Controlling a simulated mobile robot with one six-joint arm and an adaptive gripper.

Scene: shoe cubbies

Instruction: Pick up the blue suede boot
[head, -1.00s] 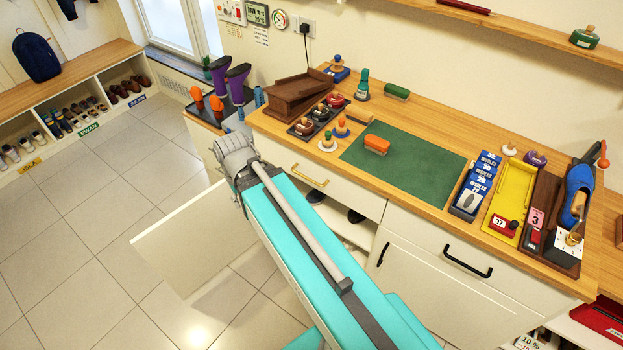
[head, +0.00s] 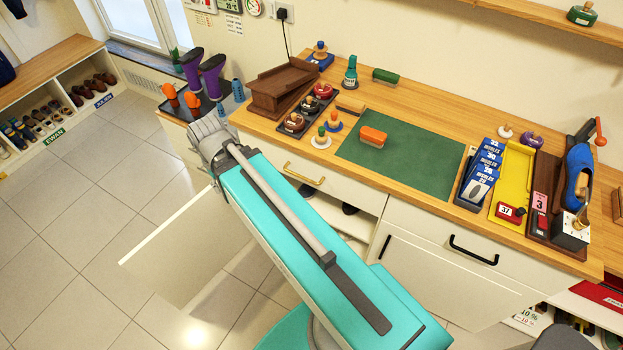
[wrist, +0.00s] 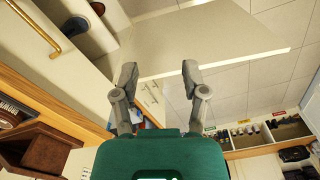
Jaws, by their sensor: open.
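I cannot pick out a blue suede boot for certain. Dark footwear (head: 306,190) shows partly in the open cupboard (head: 335,212) under the workbench, mostly hidden by my arm and the counter. In the wrist view, dark footwear (wrist: 76,26) lies in the cupboard at upper left, its colour hard to tell. A blue shoe (head: 578,175) is mounted on a stand at the bench's right end. My gripper (wrist: 159,72) is open and empty, with its fingers spread in front of the open cupboard door; the arm hides it in the head view.
The white cupboard door (head: 170,250) stands swung out over the tiled floor; it also crosses the wrist view (wrist: 215,40). A gold handle (head: 304,174) sticks out of the drawer above. The counter holds a green mat (head: 410,165), brushes and a brown wooden box (head: 280,90).

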